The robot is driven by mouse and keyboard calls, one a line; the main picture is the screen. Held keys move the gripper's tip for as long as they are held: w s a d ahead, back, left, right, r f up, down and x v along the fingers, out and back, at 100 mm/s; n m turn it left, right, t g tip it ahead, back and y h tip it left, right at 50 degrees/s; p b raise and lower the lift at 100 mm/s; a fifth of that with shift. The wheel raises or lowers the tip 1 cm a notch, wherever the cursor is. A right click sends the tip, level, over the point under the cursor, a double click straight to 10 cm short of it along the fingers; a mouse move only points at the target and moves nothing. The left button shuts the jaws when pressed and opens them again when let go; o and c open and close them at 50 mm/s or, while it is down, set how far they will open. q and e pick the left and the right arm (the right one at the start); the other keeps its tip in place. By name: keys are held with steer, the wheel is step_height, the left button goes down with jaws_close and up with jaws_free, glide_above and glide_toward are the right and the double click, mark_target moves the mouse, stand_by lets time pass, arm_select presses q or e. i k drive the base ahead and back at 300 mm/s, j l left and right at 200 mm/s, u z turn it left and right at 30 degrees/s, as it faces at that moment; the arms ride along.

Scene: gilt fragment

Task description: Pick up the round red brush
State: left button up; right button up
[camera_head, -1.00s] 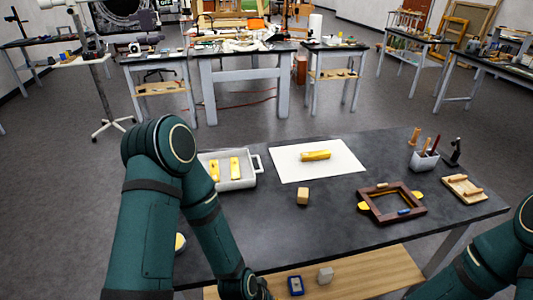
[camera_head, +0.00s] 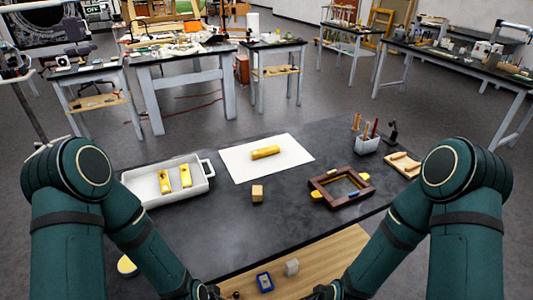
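Several upright handles stand in a grey-white cup (camera_head: 367,146) at the back right of the dark table. One is an orange-brown handle (camera_head: 356,123), and a red handle (camera_head: 374,128) stands at the right. Their lower ends are hidden in the cup, so I cannot tell which is the round red brush. My left and right arms reach down to the bottom edge of the view, well in front of the cup. Their grippers are cut off below the picture.
On the table (camera_head: 225,235) are a white tray (camera_head: 204,186) with two yellow pieces, a white sheet (camera_head: 290,153) with a gilt piece (camera_head: 265,152), a small block (camera_head: 257,193), a brown frame (camera_head: 325,195) and a wooden stand (camera_head: 403,164). A wooden shelf (camera_head: 315,268) is in front.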

mark_target(373, 134)
steer(key=i+l, duration=0.15)
steer(key=l, duration=0.45)
steer(key=i+l+u, duration=0.15)
steer(key=l, duration=0.5)
steer(key=i+l, duration=0.15)
steer(key=l, duration=0.5)
steer(key=i+l+u, duration=0.1)
steer(key=l, duration=0.5)
steer(key=i+l+u, duration=0.1)
steer(key=l, duration=0.55)
steer(key=k+j+u, duration=0.15)
steer(key=j, duration=0.2)
steer(key=j+u, duration=0.15)
steer(key=j, duration=0.15)
steer(key=k, duration=0.05)
